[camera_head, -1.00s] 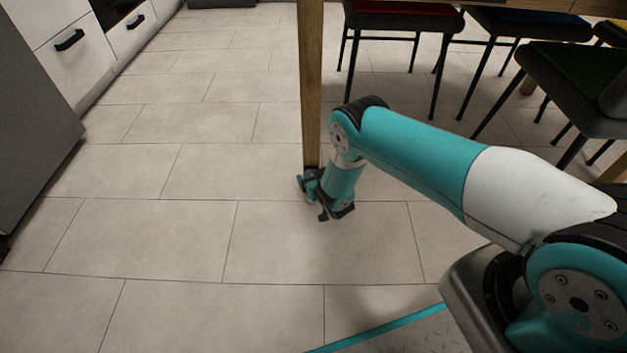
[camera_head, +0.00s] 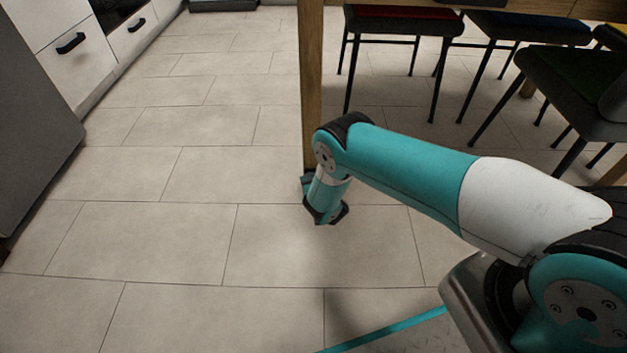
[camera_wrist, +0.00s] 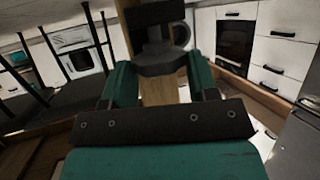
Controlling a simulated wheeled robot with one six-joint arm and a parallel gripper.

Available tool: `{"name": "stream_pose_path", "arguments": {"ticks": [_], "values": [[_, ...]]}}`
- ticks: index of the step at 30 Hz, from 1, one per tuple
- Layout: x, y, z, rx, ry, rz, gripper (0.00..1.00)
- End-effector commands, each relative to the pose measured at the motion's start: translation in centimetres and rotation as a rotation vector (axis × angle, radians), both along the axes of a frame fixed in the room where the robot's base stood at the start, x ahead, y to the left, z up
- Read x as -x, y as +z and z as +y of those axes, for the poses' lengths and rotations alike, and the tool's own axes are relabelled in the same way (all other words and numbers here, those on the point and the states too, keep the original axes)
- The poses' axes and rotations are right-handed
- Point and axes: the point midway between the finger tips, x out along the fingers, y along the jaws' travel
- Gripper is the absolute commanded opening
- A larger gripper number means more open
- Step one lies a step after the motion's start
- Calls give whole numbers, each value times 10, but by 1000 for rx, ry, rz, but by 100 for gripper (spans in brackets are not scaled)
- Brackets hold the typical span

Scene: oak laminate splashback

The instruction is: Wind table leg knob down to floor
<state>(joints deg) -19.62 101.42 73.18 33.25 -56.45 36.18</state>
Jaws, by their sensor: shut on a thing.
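The wooden table leg (camera_head: 311,90) stands upright at the near corner of the table. My gripper (camera_head: 308,182) is low at the leg's foot, close to the floor, and my wrist partly hides it. In the wrist view, the two green fingers of my gripper (camera_wrist: 160,76) stand on either side of a dark knob (camera_wrist: 160,62) and are shut on it. The wooden leg (camera_wrist: 158,92) shows behind the knob in that view. Whether the knob touches the floor is hidden.
Several chairs (camera_head: 400,22) with thin dark legs stand right of the leg, under the table. White cabinets (camera_head: 50,40) and a grey appliance (camera_head: 35,140) line the left. The tiled floor (camera_head: 150,235) in front and left is clear.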

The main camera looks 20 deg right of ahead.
Motion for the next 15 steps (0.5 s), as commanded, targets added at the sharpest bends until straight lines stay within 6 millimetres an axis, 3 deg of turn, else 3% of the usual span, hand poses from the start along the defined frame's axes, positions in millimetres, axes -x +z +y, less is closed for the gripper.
{"name": "stream_pose_path", "arguments": {"ticks": [15], "values": [[-1,-5,10,-1,-375,-3,30]]}}
